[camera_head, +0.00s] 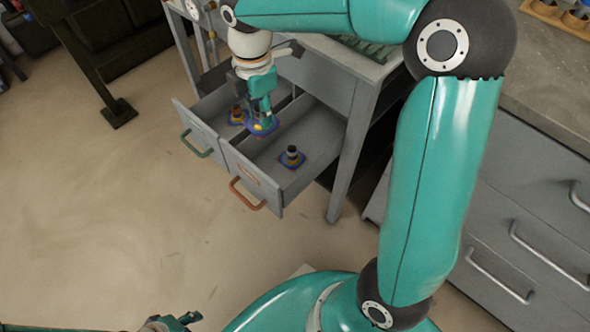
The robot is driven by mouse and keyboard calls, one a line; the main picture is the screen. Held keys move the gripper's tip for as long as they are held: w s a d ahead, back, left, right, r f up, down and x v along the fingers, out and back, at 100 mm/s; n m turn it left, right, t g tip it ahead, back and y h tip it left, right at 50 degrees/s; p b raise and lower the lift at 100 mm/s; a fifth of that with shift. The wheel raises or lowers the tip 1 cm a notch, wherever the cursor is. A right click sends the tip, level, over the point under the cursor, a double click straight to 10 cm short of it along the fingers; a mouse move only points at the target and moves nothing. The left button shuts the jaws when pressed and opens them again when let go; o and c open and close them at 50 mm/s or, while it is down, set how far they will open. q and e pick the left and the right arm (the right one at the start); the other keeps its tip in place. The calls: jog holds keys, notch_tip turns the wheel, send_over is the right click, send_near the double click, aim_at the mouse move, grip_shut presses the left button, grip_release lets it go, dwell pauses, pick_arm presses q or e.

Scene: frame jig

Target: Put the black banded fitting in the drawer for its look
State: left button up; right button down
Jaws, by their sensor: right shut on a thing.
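Two drawers stand pulled out of a grey bench: the left one has a green handle (196,146), the right one an orange handle (247,194). My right gripper (262,116) points down over the divide between them, shut on a blue-based fitting (263,127). The fingers hide most of this fitting, so its band colour cannot be told. A blue-based fitting with a black top (291,157) stands upright in the right drawer. A fitting with an orange-brown top (237,117) is in the left drawer. My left gripper (172,322) shows at the bottom edge, small and partly cut off.
The grey bench (330,75) stands behind the drawers, its leg (352,150) close to the right drawer. A grey cabinet with several metal handles (530,200) is at the right. Dark furniture (110,50) is at the back left. The floor at left is clear.

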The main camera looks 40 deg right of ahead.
aim_at(273, 176)
jog(key=shift+s+d+f+n+b, duration=0.2)
jog(key=shift+s+f+n+b, duration=0.25)
jog(key=shift+f+n, duration=0.3)
pick_arm(q)
notch_tip(273, 176, down, 10)
jog(key=b, duration=0.7)
jog(key=shift+b, duration=0.4)
pick_arm(e)
notch_tip(273, 176, down, 20)
jog(key=shift+r, duration=0.25)
jog(key=shift+f, duration=0.15)
jog(key=c, duration=0.9)
grip_release()
pick_arm(q)
notch_tip(273, 176, up, 5)
jog(key=p, duration=0.4)
jog(key=shift+f+p, duration=0.1)
jog(key=shift+p, duration=0.3)
pick_arm(e)
notch_tip(273, 176, up, 12)
jog(key=shift+r, duration=0.15)
